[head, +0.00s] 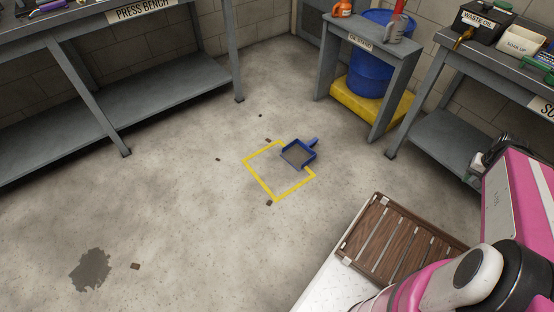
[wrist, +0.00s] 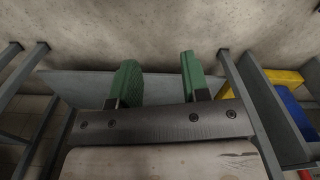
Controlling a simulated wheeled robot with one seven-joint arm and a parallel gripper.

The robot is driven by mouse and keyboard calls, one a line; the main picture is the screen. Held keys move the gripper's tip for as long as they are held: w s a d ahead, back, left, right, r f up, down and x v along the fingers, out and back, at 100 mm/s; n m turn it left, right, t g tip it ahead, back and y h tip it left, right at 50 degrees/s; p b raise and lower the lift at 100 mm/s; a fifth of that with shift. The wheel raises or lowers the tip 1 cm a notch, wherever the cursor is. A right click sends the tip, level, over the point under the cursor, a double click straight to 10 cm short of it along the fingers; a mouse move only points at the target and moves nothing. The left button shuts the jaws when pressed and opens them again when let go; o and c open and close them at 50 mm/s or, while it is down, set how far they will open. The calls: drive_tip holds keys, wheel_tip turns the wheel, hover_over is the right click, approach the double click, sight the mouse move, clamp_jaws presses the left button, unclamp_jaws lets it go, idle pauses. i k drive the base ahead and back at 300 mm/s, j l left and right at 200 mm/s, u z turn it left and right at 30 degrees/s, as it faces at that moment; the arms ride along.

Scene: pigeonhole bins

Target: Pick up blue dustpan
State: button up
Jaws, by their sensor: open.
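The blue dustpan (head: 298,154) lies on the concrete floor in the head view, across the upper right corner of a yellow square outline (head: 279,170). Its inside looks grey, and its short blue handle (head: 313,142) points up and to the right. My gripper shows in the wrist view (wrist: 156,82), with two green finger pads set wide apart and nothing between them. Its fingers do not show clearly in the head view, where my pink arm fills the lower right. The dustpan is not in the wrist view, and the gripper is well away from it.
The press bench (head: 95,95) stands at the upper left. A small grey stand (head: 368,50) and a blue drum (head: 370,75) on a yellow base (head: 362,102) stand behind the dustpan. A grey bench (head: 445,130) is at right. Small brown scraps and a dark stain (head: 90,269) mark the open floor.

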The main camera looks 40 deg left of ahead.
sight(299, 154)
drive_tip(key=u, duration=1.75)
drive_tip(key=j+z, duration=0.1)
drive_tip(key=z, duration=2.1)
drive_tip(key=u, duration=2.15)
drive_tip(key=i+l+z, duration=0.55)
drive_tip(key=l+z, duration=0.15)
